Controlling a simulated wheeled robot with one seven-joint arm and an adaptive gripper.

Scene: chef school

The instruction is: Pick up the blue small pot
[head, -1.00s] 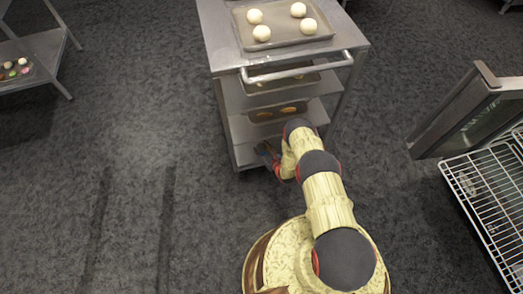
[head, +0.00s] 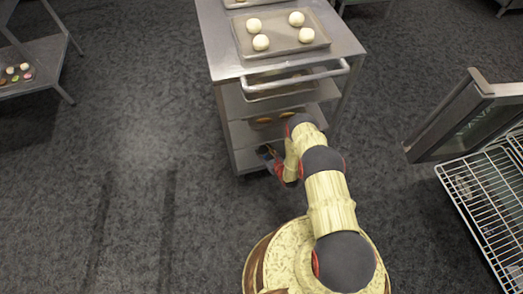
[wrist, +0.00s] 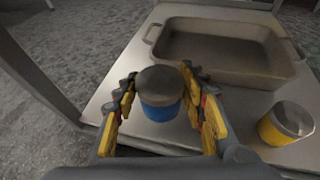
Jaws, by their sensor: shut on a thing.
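The blue small pot (wrist: 160,108) has a dark grey lid and a blue body. In the wrist view it sits between the fingers of my gripper (wrist: 163,112), which is shut on it. The pot is over the front part of a metal shelf (wrist: 112,100); I cannot tell whether it touches the shelf. In the head view my gripper (head: 268,154) is at the lower left of the metal cart (head: 225,68), and the pot cannot be made out there.
A yellow pot (wrist: 287,122) with a grey lid stands to the right on the shelf. A rectangular metal pan (wrist: 225,50) lies behind. A cart post (wrist: 45,60) stands at left. An open oven door (head: 455,115) and wire rack (head: 485,195) are at right.

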